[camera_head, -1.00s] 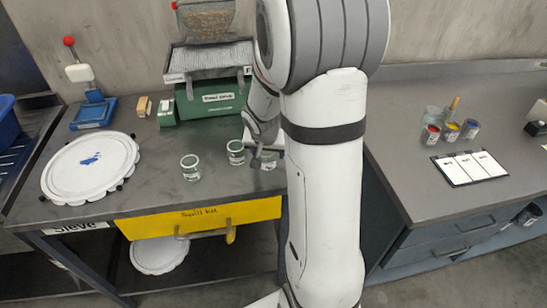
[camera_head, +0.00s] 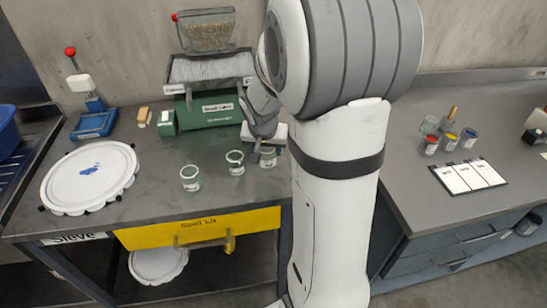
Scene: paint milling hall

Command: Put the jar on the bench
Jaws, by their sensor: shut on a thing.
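A small glass jar (camera_head: 267,160) with a pale green rim is partly hidden behind my arm. My gripper (camera_head: 264,146) is shut on this jar over the left worktop, near the front of a green box; the fingertips are hard to make out. Two similar open jars stand on the left worktop: one jar (camera_head: 190,180) further left, and one jar (camera_head: 235,164) close beside the held one. The grey left bench (camera_head: 150,215) carries a "Sieve" label. Another grey bench (camera_head: 420,195) stands on the right, beyond my arm.
A green box (camera_head: 208,110) and a hopper tray (camera_head: 205,70) stand behind the jars. The right bench holds paint pots (camera_head: 450,141) and a card (camera_head: 468,175); its front left is clear.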

